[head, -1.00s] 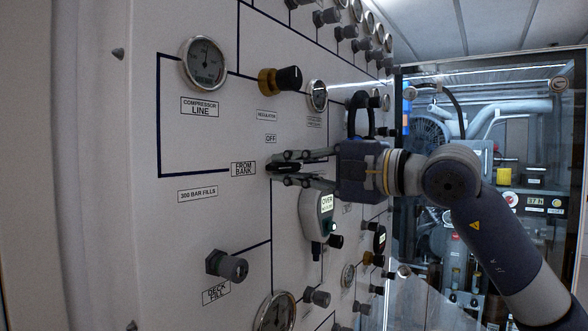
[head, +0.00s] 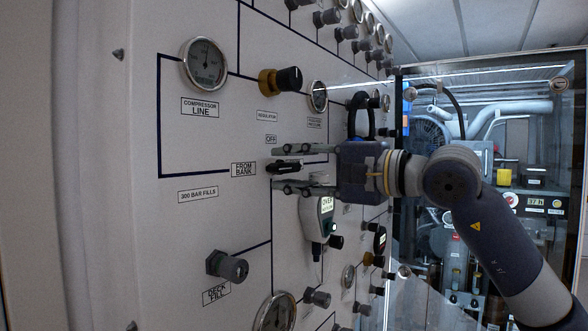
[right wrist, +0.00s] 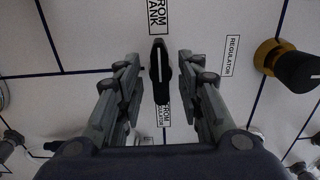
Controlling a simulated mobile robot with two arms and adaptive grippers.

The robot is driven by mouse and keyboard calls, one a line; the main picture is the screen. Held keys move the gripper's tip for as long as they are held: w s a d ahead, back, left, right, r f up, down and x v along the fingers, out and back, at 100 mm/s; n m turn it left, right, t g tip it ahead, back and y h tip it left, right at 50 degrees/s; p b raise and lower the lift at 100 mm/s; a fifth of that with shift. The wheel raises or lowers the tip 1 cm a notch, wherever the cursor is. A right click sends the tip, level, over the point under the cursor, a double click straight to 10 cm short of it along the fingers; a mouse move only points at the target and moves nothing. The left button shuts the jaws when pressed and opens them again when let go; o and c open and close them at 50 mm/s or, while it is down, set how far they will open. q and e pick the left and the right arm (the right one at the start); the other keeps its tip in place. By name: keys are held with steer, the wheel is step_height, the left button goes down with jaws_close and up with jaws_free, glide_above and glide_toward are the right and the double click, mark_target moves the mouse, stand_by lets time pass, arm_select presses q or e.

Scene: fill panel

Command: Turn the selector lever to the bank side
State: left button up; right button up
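The selector lever (head: 285,167) is a black handle on the white panel. It lies level in the head view, one end beside the FROM BANK label (head: 243,169). In the right wrist view the lever (right wrist: 161,72), with a white stripe, points up toward the FROM BANK label (right wrist: 158,16). My right gripper (head: 273,168) is open, one finger above and one below the lever, with gaps on both sides. The gripper (right wrist: 159,62) also shows these gaps in the right wrist view. Another FROM label (right wrist: 166,113) is partly hidden behind the lever. My left gripper is out of view.
A brass-collared regulator knob (head: 281,79) is above the lever, with an OFF label (head: 271,139) between. A lit handheld-like meter (head: 318,217) is just below the gripper. Gauges and valve knobs cover the panel. A glass-fronted machine enclosure (head: 480,200) stands at the right.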

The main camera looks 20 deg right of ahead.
steer(key=v, duration=1.2)
